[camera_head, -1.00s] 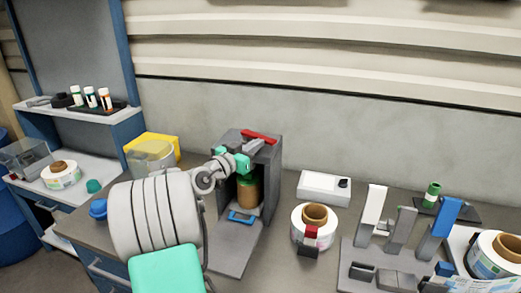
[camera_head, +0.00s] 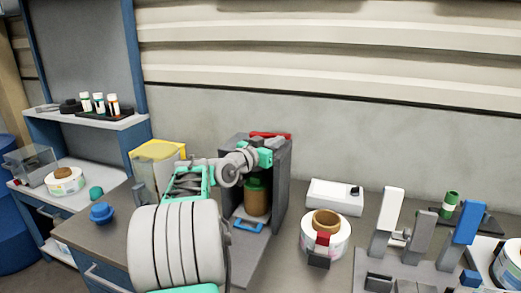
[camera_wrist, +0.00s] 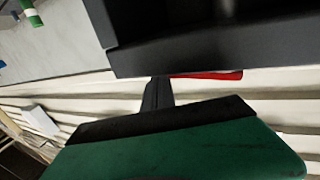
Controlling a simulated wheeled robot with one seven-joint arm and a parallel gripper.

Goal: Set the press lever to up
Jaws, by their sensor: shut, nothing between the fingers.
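The press (camera_head: 287,175) is a dark grey open-fronted housing on the bench. Its red lever (camera_head: 270,135) lies roughly level along the top, partly behind my gripper. My gripper (camera_head: 283,145) is shut and empty, close to the top of the press just below the lever. Whether they touch cannot be told. In the wrist view the shut fingers (camera_wrist: 157,94) point toward a strip of the red lever (camera_wrist: 208,75); a dark block, apparently the press, hides the rest. A brown jar with a green top (camera_head: 257,197) stands inside the press.
A white box (camera_head: 335,196) and a label reel (camera_head: 340,240) stand right of the press. Further right is a rack with white, grey and blue upright levers (camera_head: 392,210). A yellow bin (camera_head: 158,155) and blue knob (camera_head: 102,213) are left. The wall is close behind.

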